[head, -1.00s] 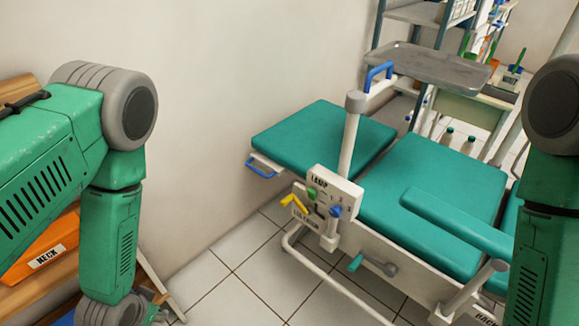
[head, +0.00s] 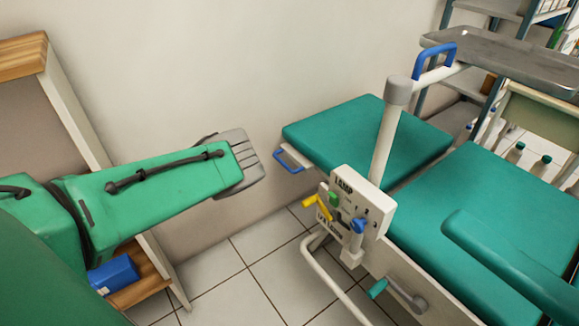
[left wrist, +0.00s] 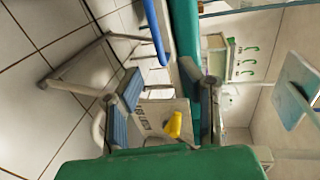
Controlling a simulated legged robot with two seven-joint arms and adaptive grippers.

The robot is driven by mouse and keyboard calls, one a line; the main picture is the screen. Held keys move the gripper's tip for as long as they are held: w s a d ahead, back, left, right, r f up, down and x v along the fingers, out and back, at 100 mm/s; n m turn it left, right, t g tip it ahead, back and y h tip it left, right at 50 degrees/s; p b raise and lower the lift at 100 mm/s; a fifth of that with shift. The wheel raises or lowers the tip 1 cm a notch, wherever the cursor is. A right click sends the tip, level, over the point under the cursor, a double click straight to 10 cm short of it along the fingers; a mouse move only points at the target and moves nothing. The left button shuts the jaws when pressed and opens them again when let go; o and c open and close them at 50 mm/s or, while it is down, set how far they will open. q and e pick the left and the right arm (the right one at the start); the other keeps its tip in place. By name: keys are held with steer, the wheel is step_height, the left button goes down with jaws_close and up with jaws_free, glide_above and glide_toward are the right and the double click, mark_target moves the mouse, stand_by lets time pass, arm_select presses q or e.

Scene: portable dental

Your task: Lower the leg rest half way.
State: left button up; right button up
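The leg rest is the teal end pad (head: 365,132) of the treatment chair; it looks about level. A blue handle (head: 290,158) sits on its near left edge. Below it is a white LAMP panel (head: 378,208) with a yellow lever (head: 316,206), a green knob and a blue knob (head: 358,226). My right gripper is out of view.
A post with a blue grip (head: 436,58) rises beside the panel, near a grey tray (head: 510,65). A teal crank (head: 378,288) sits lower on the frame. A wooden shelf unit (head: 65,100) stands at left. Tiled floor (head: 245,262) between is clear.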

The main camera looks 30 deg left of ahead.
mark_target(283, 163)
arm_select(q)
steer(key=b+x, duration=0.1)
steer(key=x, duration=0.2)
steer(key=b+x, duration=0.2)
steer(key=x, duration=0.2)
steer(key=b+x, duration=0.1)
steer(key=x, duration=0.3)
steer(key=shift+w+a+f+b, duration=0.25)
steer(key=shift+w+f+b, duration=0.05)
steer(key=shift+f+b, duration=0.1)
steer(key=shift+w+d+r, duration=0.1)
steer(key=shift+w+d, duration=0.1)
steer(key=shift+d, duration=0.05)
steer(key=shift+a, duration=0.2)
steer(key=shift+a+f, duration=0.2)
jaws_close()
steer(key=shift+d, duration=0.1)
